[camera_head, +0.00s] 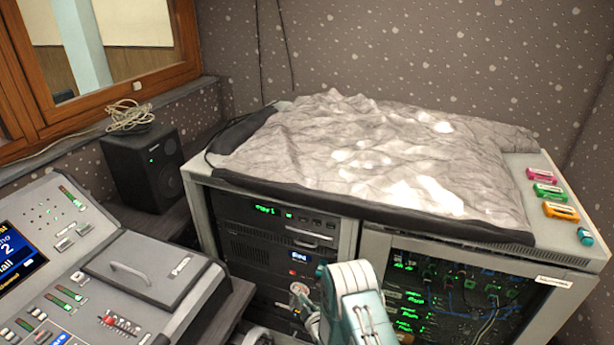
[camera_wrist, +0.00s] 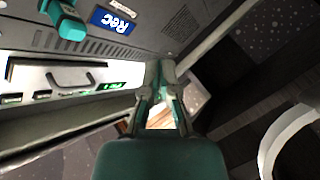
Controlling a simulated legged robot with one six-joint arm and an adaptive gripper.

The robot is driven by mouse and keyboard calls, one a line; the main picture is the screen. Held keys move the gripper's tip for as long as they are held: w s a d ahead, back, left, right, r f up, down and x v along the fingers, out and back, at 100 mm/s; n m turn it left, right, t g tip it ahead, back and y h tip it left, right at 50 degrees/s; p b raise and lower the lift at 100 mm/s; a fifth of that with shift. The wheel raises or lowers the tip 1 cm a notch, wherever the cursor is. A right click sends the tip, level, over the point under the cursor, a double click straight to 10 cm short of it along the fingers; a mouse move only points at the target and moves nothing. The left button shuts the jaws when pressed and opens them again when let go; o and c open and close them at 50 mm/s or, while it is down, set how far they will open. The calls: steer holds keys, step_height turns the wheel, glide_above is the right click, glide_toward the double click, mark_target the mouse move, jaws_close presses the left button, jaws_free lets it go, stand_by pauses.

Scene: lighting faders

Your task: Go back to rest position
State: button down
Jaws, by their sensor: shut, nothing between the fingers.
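My gripper (camera_wrist: 160,72) shows in the wrist view with its fingers together and nothing between them. I cannot see whether the fingertips touch the panel. In the head view my teal and white arm rises at the bottom centre, in front of the equipment rack (camera_head: 275,225). The fingertips cannot be made out there.
A mixing console (camera_head: 75,262) with faders (camera_head: 122,322) fills the lower left. A black speaker (camera_head: 140,168) with a coiled cable (camera_head: 130,116) stands behind it. A crumpled grey cover (camera_head: 330,150) lies on the rack. Several small coloured cassettes (camera_head: 550,191) sit at the rack's right end.

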steer(key=w+d+r+m+g+h, duration=0.1)
steer(key=d+r+m, duration=0.1)
steer(key=r, duration=0.7)
steer(key=w+d+r+m+g+h, duration=0.1)
steer(key=d+r, duration=0.2)
steer(key=r, duration=0.5)
steer(key=w+d+r+m+g+h, duration=0.1)
steer(key=d+r+m+h, duration=0.1)
steer(key=r, duration=0.7)
steer(key=s+d+r+m+g+h, duration=0.1)
steer(key=s+d+r+m+g, duration=0.3)
steer(key=s+r, duration=0.8)
steer(key=s+d+r+m, duration=0.1)
steer(key=s+d+r, duration=0.1)
steer(key=s, duration=0.7)
steer(key=s+d+r+m+g, duration=0.1)
steer(key=s+r+m, duration=0.1)
steer(key=s, duration=0.8)
steer(key=s+d+r+m+g+h, duration=0.1)
steer(key=s+d+r, duration=0.1)
steer(key=s, duration=0.7)
steer(key=shift+s+d+r+m, duration=0.2)
steer(key=shift+d+r+m, duration=0.2)
steer(key=shift+r, duration=0.2)
